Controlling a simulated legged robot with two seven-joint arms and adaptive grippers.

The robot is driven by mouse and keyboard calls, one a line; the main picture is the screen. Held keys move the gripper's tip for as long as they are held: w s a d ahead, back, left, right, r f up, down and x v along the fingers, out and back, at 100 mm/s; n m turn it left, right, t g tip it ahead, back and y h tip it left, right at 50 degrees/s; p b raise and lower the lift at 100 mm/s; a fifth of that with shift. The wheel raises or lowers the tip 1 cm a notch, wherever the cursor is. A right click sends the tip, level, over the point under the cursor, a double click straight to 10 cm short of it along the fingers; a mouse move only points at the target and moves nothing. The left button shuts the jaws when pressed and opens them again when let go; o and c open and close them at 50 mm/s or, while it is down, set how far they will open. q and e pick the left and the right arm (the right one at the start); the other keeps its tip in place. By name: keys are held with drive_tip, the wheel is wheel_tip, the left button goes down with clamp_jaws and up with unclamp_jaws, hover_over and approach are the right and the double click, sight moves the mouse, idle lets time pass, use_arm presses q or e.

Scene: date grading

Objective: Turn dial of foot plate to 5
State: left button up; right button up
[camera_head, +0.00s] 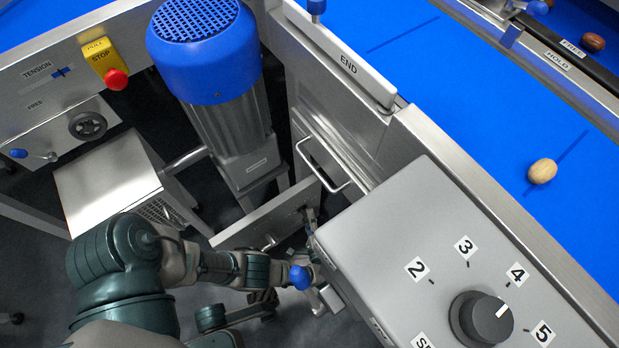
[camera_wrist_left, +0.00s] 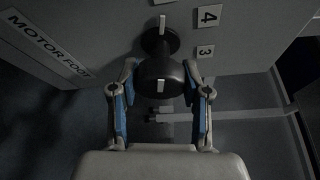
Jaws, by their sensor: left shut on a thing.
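The foot plate (camera_wrist_left: 100,30) fills the top of the left wrist view, with a "MOTOR FOOT" label and the numbers 4 and 3 right of its dial. The black dial (camera_wrist_left: 160,78) stands between the blue-padded fingers of my left gripper (camera_wrist_left: 160,88), which is shut on it. A white mark shows on the knob; I cannot tell which number it points to. In the head view the plate (camera_head: 250,222) is seen nearly edge-on below the motor, with my left gripper (camera_head: 311,222) at its right end. The dial is hidden there. My right gripper is not seen.
A grey box (camera_head: 390,230) with a second black dial (camera_head: 483,318), numbered 2 to 5, stands close right of my left arm. A date (camera_head: 542,171) lies on the blue belt (camera_head: 480,100).

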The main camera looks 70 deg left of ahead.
use_arm(q)
drive_tip(key=shift+s+f, duration=0.3)
drive_tip(key=shift+s, duration=0.05)
drive_tip(key=o, duration=1)
drive_tip(key=shift+o, duration=0.8)
drive_tip(key=shift+w+r, duration=0.1)
drive_tip(key=shift+w, duration=0.05)
drive_tip(key=s+d, duration=0.1)
drive_tip(key=d, duration=0.6)
drive_tip(key=shift+d+r, duration=0.2)
drive_tip(key=shift+d, duration=0.05)
